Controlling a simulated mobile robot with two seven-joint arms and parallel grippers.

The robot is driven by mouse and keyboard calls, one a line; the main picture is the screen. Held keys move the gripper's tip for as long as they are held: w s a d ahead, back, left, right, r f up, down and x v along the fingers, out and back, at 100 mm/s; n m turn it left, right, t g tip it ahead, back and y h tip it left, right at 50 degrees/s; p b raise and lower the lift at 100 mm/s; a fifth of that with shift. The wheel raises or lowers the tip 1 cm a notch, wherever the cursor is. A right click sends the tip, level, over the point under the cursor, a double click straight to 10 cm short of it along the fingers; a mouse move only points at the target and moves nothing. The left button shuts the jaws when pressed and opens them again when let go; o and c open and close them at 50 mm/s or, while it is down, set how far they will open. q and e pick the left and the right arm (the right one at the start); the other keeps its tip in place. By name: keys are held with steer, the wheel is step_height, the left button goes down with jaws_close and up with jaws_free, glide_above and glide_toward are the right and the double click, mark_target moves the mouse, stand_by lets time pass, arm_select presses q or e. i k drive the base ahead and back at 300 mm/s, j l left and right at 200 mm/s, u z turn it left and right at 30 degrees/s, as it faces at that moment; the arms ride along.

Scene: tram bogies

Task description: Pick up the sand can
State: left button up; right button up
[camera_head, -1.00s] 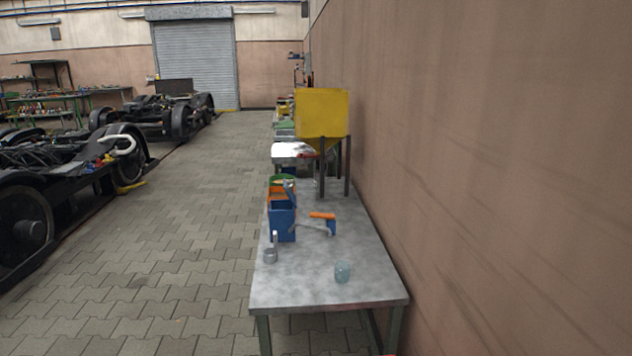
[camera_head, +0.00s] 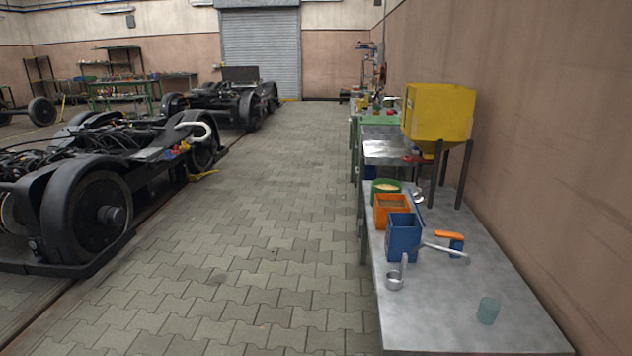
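On the metal-topped table (camera_head: 450,310) at the right there is an item with an orange handle (camera_head: 448,235), a small blue part (camera_head: 456,245) and a long grey bar or spout (camera_head: 440,250). It may be the sand can, but I cannot tell for sure. A small grey metal cup with an upright handle (camera_head: 395,281) stands near the table's left edge. A blue bin (camera_head: 403,238), an orange bin (camera_head: 391,212) and a green round container with tan contents (camera_head: 386,187) stand in a row behind it. Neither of my grippers is in view.
A yellow hopper on dark legs (camera_head: 438,113) stands at the table's back right, near the wall. A bluish translucent cup (camera_head: 488,311) stands at the front right. The paved floor (camera_head: 250,270) left of the table is clear. Black bogies (camera_head: 100,195) stand farther left.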

mark_target(424, 184)
steer(key=i+j+u, duration=0.1)
steer(key=i+j, duration=0.15)
steer(key=i, duration=0.3)
steer(key=i+j+u, duration=0.15)
steer(key=i, duration=0.35)
steer(key=i+j+u, duration=0.1)
steer(key=i, duration=0.45)
steer(key=i+z, duration=0.3)
steer(key=i, duration=0.45)
steer(key=i+j+z, duration=0.15)
steer(key=i+z, duration=0.15)
steer(key=i, duration=0.4)
steer(key=i+z, duration=0.25)
steer(key=i, duration=0.25)
steer(key=i+j+z, duration=0.25)
steer(key=i, duration=0.2)
steer(key=i+j+z, duration=0.25)
steer(key=i, duration=0.25)
